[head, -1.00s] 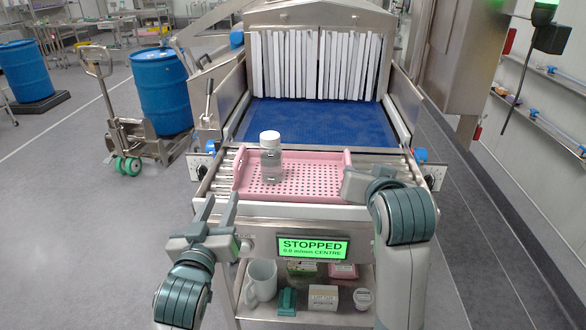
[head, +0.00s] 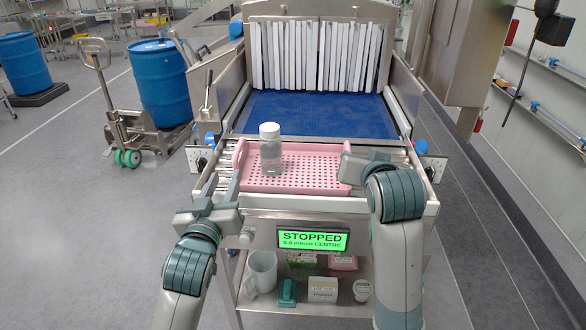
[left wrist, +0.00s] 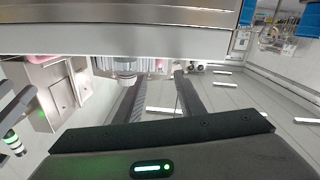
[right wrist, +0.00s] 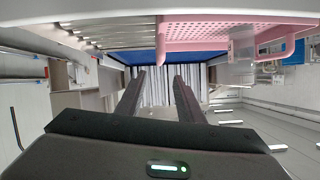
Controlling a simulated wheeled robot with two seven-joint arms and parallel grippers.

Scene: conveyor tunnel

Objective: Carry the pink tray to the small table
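The pink tray (head: 298,179), perforated with raised handles, lies on the rollers at the front of the conveyor. A clear bottle with a white cap (head: 270,148) stands upright on its left half. My left gripper (head: 222,186) is open and empty near the tray's left front corner; its spread fingers also show in the left wrist view (left wrist: 158,95). My right gripper (head: 352,167) is at the tray's right end, partly hidden by its own arm. In the right wrist view its fingers (right wrist: 158,95) are apart with nothing between them; the tray (right wrist: 215,32) shows above. I cannot identify the small table.
A blue belt (head: 310,113) leads to white strip curtains (head: 315,58). A green display (head: 313,240) reads STOPPED. A shelf below holds a white mug (head: 262,272) and small boxes. A pallet truck (head: 125,125) and blue drums stand left.

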